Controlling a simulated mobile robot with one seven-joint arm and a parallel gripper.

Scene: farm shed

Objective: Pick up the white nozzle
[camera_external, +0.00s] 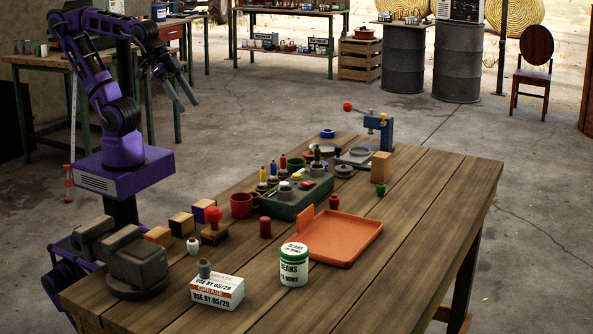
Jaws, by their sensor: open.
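A small white piece (193,246), which looks like the white nozzle, stands upright on the wooden table (400,230) near its left edge. It is small in this view, so its exact shape is hard to tell. It sits between the dark grey vise-like block and a stamp with a red knob (213,226). My gripper (187,105) is open and empty.
A grease box (217,292) with a grey piece on top and a beans jar (294,265) stand in front. The right side is clear.

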